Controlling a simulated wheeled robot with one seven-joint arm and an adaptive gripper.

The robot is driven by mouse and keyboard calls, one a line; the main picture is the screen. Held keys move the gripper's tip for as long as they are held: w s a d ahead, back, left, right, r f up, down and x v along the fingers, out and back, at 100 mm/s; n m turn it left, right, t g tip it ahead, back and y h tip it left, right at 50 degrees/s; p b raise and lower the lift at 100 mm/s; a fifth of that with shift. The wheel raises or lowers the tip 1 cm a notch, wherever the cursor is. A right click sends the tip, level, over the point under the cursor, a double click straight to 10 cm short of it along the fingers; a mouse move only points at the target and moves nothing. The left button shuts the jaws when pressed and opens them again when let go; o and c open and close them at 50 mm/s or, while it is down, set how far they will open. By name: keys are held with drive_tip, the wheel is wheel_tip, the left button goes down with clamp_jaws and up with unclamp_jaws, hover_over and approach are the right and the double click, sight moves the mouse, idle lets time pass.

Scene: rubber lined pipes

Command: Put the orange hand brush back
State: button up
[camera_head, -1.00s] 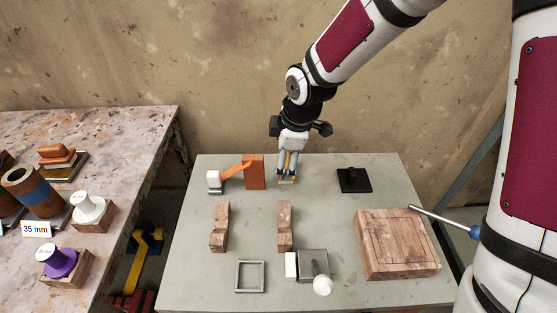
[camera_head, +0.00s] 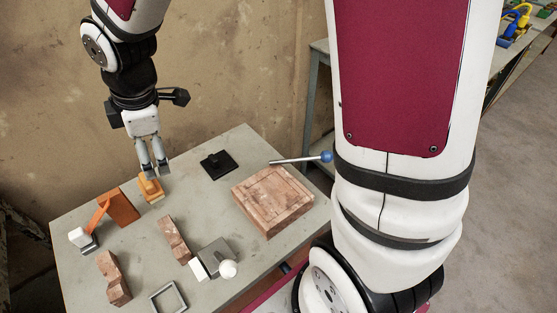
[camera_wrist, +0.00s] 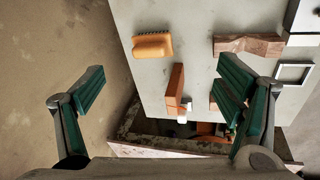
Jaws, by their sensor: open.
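The orange hand brush (camera_head: 151,189) lies on the grey table near its back edge. My gripper (camera_head: 154,174) is open and empty, just above and behind the brush, with its fingertips overlapping it in the head view. In the wrist view the brush (camera_wrist: 152,45) lies beyond the spread green-padded fingers (camera_wrist: 160,92), not between the pads. It appears free of the gripper.
An orange block (camera_head: 122,207) and a white-topped piece (camera_head: 80,238) stand left of the brush.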

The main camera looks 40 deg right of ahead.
drive_tip(key=s+d+r+m+h, duration=0.2)
drive_tip(key=s+d+r+m, duration=0.65)
drive_tip(key=s, duration=0.35)
drive_tip(key=s+d+m, duration=0.2)
drive_tip(key=s+m, duration=0.2)
drive_tip(key=s, duration=0.3)
drive_tip(key=s+d+r+m+g+y, duration=0.1)
drive_tip(key=s+d+m, duration=0.1)
drive_tip(key=s, duration=0.6)
drive_tip(key=shift+s+r+m, duration=0.15)
drive_tip(key=shift+s+m, duration=0.1)
drive_tip(key=shift+m, duration=0.6)
drive_tip(key=shift+d+r, duration=0.1)
wheel_tip(320, 180, up, 11)
drive_tip(key=t+p, duration=0.2)
drive_tip(key=p, duration=0.7)
drive_tip(key=shift+d+p, duration=0.15)
drive_tip(key=shift+p, duration=0.15)
